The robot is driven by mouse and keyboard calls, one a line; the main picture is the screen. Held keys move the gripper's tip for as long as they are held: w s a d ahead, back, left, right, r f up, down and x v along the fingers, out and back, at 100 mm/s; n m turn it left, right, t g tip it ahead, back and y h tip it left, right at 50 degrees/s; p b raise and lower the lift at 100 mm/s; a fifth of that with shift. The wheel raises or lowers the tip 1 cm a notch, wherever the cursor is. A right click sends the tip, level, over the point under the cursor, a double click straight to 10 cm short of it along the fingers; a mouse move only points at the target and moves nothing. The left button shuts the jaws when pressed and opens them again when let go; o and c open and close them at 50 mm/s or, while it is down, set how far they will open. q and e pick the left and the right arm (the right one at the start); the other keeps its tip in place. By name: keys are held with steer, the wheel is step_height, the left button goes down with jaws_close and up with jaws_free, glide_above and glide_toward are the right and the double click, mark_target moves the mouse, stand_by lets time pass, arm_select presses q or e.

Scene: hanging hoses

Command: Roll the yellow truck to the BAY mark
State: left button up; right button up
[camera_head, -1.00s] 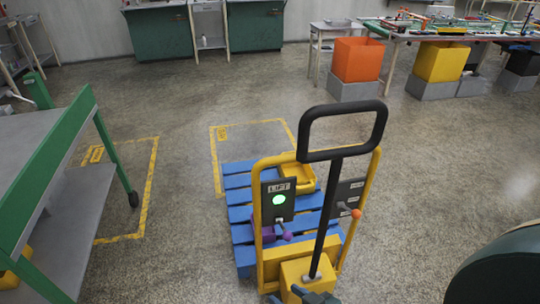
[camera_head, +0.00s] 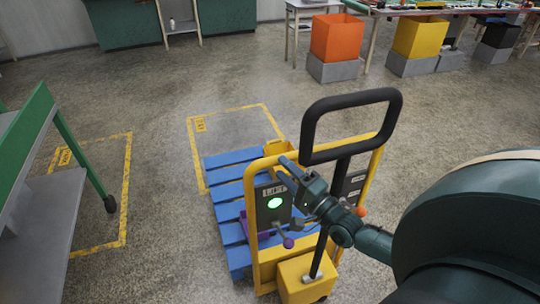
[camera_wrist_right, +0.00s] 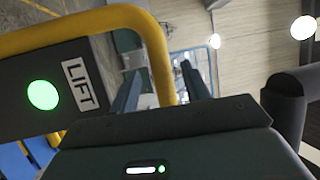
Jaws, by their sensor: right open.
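The yellow truck (camera_head: 297,275) is a pallet truck with a black loop handle (camera_head: 312,132) standing upright. A blue pallet (camera_head: 228,190) lies at its far side. A grey LIFT panel (camera_head: 262,203) with a lit green light is on its left post; the panel also shows in the right wrist view (camera_wrist_right: 85,85). My right gripper (camera_head: 284,174) is open and empty beside the panel's top, left of the handle. In the wrist view its fingers (camera_wrist_right: 160,85) point past the yellow frame. Two yellow floor outlines carry small labels, one behind the pallet (camera_head: 227,110), one left (camera_head: 126,200); I cannot read which is BAY.
A green-framed grey table (camera_head: 55,215) stands at the left, its wheel near the left outline. An orange bin (camera_head: 336,38) and a yellow bin (camera_head: 420,36) stand on grey blocks at the back. A purple-knobbed lever (camera_head: 288,242) is below the panel. Open floor lies right of the truck.

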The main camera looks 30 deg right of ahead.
steer(key=x, duration=0.6)
steer(key=shift+a, duration=0.1)
steer(key=shift+c, duration=0.2)
jaws_close()
